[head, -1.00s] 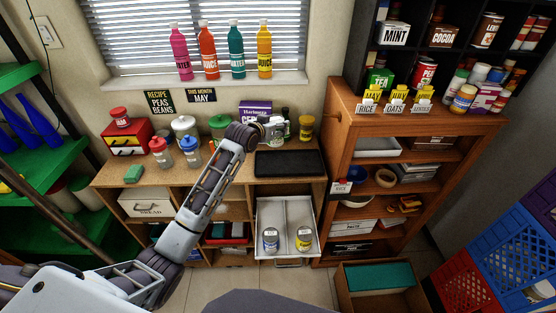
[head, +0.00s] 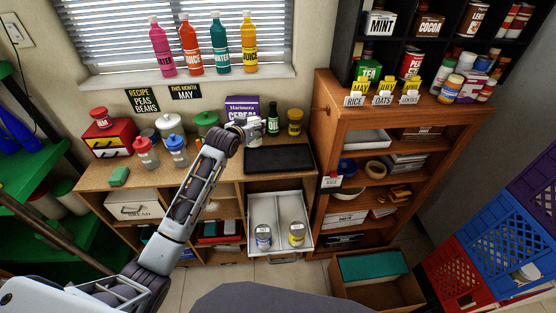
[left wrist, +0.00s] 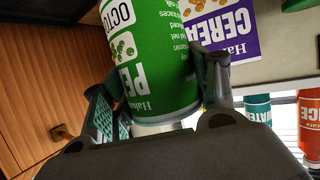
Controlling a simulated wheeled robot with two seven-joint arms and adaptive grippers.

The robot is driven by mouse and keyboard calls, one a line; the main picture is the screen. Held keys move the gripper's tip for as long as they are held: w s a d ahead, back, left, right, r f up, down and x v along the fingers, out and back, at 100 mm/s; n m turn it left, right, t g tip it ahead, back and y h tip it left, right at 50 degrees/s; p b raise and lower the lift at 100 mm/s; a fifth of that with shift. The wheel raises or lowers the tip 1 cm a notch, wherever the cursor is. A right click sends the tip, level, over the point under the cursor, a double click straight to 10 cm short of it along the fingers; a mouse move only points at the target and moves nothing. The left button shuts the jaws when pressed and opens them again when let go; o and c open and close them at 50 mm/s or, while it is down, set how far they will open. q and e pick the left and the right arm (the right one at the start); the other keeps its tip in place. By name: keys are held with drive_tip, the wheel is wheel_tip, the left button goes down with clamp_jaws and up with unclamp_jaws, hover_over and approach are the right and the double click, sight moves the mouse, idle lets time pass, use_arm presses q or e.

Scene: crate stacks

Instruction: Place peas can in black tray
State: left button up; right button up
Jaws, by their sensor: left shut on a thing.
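My left gripper (head: 254,131) is above the counter, behind the back-left edge of the black tray (head: 280,159). It is shut on the green peas can (left wrist: 152,60), which fills the upper middle of the left wrist view between the two fingers (left wrist: 165,95). In that view the can's lettering is upside down. The black tray lies flat and empty on the right part of the counter. My right gripper is not in view.
Red-lidded (head: 145,152) and blue-lidded (head: 176,150) jars stand left of my arm. Below, an open drawer (head: 280,210) holds two cans.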

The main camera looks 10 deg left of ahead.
use_arm(q)
drive_tip(key=shift+r, duration=0.1)
hover_over(256, 161)
drive_tip(key=shift+w+a+f+p, duration=0.1)
drive_tip(key=shift+f+p, duration=0.05)
drive_tip(key=shift+f, duration=1.4)
drive_tip(key=shift+w+a+f+p, duration=0.1)
drive_tip(key=shift+f+p, duration=0.05)
drive_tip(key=shift+f, duration=1.4)
drive_tip(key=shift+f, duration=1.9)
drive_tip(key=shift+f, duration=0.1)
drive_tip(key=o, duration=1.3)
drive_tip(key=shift+s, duration=0.1)
drive_tip(key=shift+v, duration=6)
